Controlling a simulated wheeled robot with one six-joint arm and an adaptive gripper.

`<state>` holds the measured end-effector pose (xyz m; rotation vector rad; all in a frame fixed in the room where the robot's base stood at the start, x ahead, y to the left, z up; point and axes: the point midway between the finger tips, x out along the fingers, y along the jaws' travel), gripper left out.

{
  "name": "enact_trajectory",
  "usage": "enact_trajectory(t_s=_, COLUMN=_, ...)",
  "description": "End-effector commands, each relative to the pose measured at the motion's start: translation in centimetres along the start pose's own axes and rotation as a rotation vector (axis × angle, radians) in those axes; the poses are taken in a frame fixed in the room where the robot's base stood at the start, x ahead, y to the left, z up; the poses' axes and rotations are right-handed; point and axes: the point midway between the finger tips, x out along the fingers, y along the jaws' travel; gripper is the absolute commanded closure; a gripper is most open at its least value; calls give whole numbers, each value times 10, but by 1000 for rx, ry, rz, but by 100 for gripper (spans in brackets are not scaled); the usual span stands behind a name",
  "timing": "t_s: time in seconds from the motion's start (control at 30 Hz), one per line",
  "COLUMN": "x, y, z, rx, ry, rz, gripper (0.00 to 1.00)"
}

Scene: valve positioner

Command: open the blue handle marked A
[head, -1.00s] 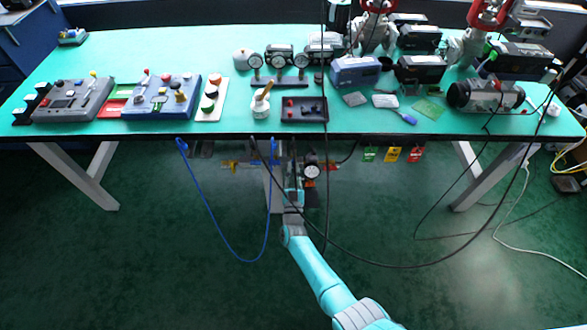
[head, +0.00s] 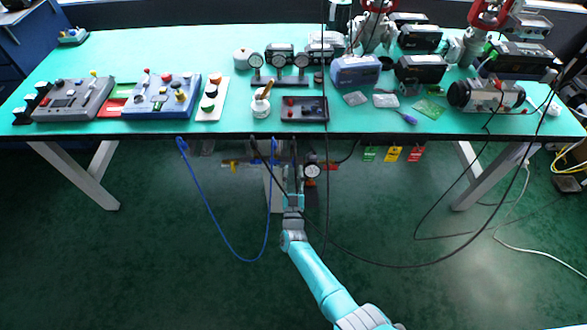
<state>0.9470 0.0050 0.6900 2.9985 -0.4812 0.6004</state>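Under the front edge of the table hangs a row of small air fittings with a yellow part (head: 229,162) and a round white gauge (head: 311,171). My gripper (head: 292,165) is at the end of my arm, close under the table edge, between the yellow part and the gauge in the picture. Its fingers are too small to make out, so I cannot tell whether it is open or touching anything.
A blue hose (head: 222,238) loops below the table edge, and a black cable (head: 395,265) sags across to the right. Green, yellow and red tags (head: 393,154) hang right of the gauge. The teal tabletop (head: 150,50) carries control boxes, gauges and valve positioners.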

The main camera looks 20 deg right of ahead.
Motion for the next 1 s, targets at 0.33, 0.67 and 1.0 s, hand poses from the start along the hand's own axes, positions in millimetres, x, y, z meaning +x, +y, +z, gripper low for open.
enact_trajectory(t_s=0.33, x=-70, y=0, z=1, rx=0, ry=-2, rz=-3, gripper=65)
enact_trajectory(t_s=0.67, x=-101, y=0, z=0, rx=0, ry=-1, rz=-2, gripper=65)
enact_trajectory(t_s=1.0, x=-102, y=0, z=0, rx=0, ry=-1, rz=-1, gripper=65)
